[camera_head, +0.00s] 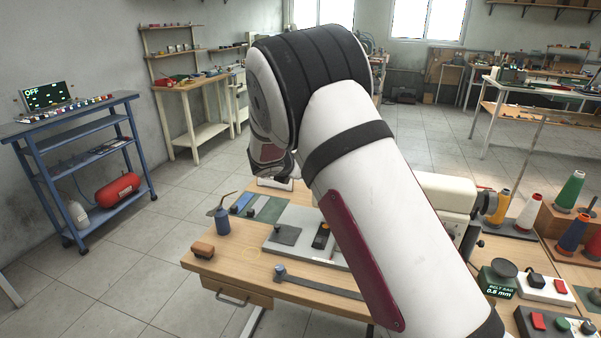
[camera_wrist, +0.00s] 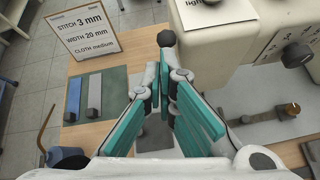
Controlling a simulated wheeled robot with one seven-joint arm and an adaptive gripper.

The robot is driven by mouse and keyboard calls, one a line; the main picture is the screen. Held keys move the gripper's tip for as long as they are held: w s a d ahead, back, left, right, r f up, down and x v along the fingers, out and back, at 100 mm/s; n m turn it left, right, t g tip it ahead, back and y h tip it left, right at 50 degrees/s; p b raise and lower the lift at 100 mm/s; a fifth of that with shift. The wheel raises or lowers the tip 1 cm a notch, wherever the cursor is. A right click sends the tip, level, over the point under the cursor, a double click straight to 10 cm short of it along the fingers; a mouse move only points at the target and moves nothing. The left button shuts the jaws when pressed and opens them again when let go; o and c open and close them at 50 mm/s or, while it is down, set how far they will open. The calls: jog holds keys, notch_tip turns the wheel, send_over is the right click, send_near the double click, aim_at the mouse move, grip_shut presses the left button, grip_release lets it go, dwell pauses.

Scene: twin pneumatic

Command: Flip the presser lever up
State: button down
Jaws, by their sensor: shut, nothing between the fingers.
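The cream sewing machine (camera_head: 450,192) stands on the wooden table, its near part hidden behind my arm. Its head (camera_wrist: 220,32) fills the upper right of the wrist view. A dark round knob (camera_wrist: 166,39) on a short pale stem shows beside the head; it looks like the end of the presser lever, but I cannot tell its full shape or angle. My gripper (camera_wrist: 162,72), with teal finger pads, is shut and empty. Its fingertips appear just below the knob in the picture; I cannot tell whether they touch it. The gripper is mostly hidden by my arm in the head view.
A sign (camera_wrist: 88,31) reading stitch 3 mm stands beyond the fingers. A blue oil can (camera_head: 222,219) and brown block (camera_head: 203,249) are at the table's left. Thread cones (camera_head: 528,213) and button boxes (camera_head: 549,290) crowd the right. The floor at left is open.

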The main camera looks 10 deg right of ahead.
jog(key=r+p+v, duration=0.1)
jog(key=p+v, duration=0.2)
jog(key=v, duration=0.4)
jog(key=shift+w, duration=0.3)
jog(key=shift+d, duration=0.1)
